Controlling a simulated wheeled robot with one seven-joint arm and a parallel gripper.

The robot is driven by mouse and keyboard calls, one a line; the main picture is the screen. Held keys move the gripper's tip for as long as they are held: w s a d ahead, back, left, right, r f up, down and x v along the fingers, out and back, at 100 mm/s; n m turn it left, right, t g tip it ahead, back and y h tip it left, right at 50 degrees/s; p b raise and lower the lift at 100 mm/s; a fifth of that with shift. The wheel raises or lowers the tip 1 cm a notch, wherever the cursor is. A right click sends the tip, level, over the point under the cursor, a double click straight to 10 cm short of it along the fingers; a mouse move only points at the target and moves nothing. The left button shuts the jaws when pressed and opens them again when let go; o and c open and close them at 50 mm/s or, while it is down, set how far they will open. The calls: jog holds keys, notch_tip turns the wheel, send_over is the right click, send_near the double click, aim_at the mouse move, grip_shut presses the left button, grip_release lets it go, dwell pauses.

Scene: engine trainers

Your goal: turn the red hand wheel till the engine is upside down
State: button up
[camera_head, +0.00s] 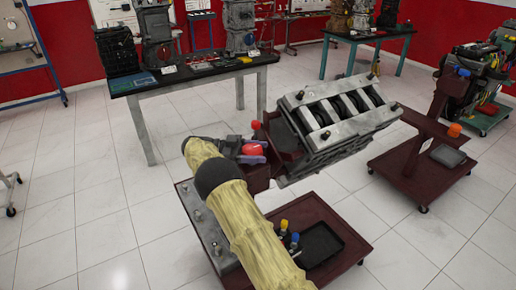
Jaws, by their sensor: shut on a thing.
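The grey engine block (335,112) is on a dark red stand (285,215) in the middle of the camera_head view. Its open cylinder bores face up and it sits tilted. The red hand wheel (252,149) shows as a small red patch at the left end of the engine. My gripper (256,151), with purple fingers, is shut on the wheel. My arm, in a yellow cover, comes up from below and hides part of the stand. Most of the wheel is hidden by my gripper.
A black tray (320,244) and several coloured knobs are on the stand near my arm. A second dark red stand (420,150) is at the right. A workbench (185,80) with engine parts stands behind.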

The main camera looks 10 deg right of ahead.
jog(key=shift+r, duration=0.25)
jog(key=o, duration=1)
jog(key=shift+w, duration=0.1)
jog(key=shift+c, duration=0.2)
jog(key=shift+f, duration=0.15)
jog(key=shift+a, duration=0.1)
